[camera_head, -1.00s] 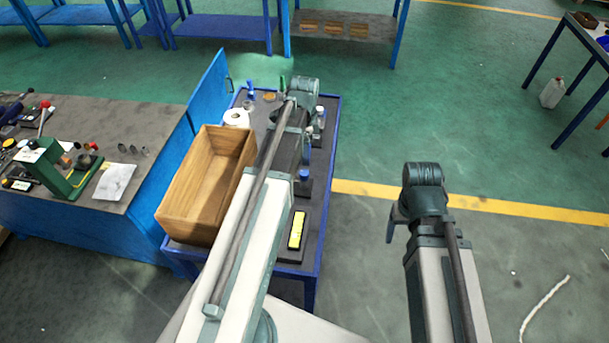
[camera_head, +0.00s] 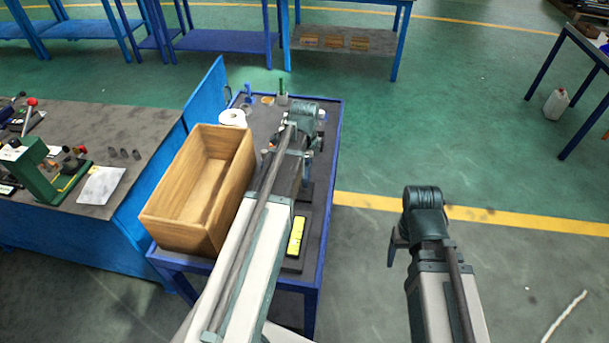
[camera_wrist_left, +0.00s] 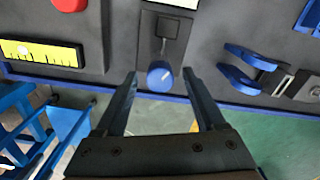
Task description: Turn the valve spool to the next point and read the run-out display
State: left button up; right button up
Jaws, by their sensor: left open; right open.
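A blue knob (camera_wrist_left: 160,76) with a white mark sits on a short stem at a dark block in the left wrist view. I cannot tell whether it belongs to the valve spool. My left gripper (camera_wrist_left: 158,78) is open, its fingertips on either side of the knob, with gaps visible. In the head view my left arm hides most of this spot. A yellow-faced panel (camera_head: 296,236) lies on the cart; in the left wrist view it shows tick marks (camera_wrist_left: 40,52), but no reading is legible. My right gripper (camera_head: 394,248) hangs open and empty over the floor right of the cart.
A wooden box (camera_head: 200,190) stands on the left of the blue cart (camera_head: 331,160). A white roll (camera_head: 232,118) stands behind it. A blue forked part (camera_wrist_left: 245,70) is right of the knob. A workbench (camera_head: 130,125) adjoins on the left.

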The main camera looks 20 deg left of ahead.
pick_arm(q)
grip_shut()
jog(key=shift+n, duration=0.3)
jog(key=n, duration=1.7)
jog(key=shift+n, duration=0.4)
jog(key=n, duration=0.5)
jog(key=shift+n, duration=0.3)
